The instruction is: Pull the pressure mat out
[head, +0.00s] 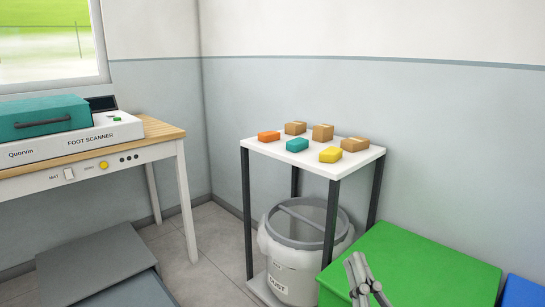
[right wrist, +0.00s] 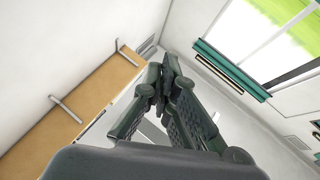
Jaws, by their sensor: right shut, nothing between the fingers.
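No thing in view is clearly marked as the pressure mat. A flat grey panel (head: 88,262) lies low at the lower left, with a blue-grey panel (head: 130,292) in front of it, cut off by the picture's edge. I cannot tell whether either is the mat. My right gripper (head: 357,262) shows at the bottom of the head view, in front of a green box top, far to the right of the panels. In the right wrist view its fingers (right wrist: 168,80) are together and empty. My left gripper is not in view.
A foot scanner (head: 90,140) with a teal lid stands on the left table. A white-topped stand (head: 270,150) holds several small coloured blocks, with a dust bin (head: 290,260) below. The green box (head: 430,265) and a blue one (head: 522,292) are at right. Grey floor (head: 215,240) lies between.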

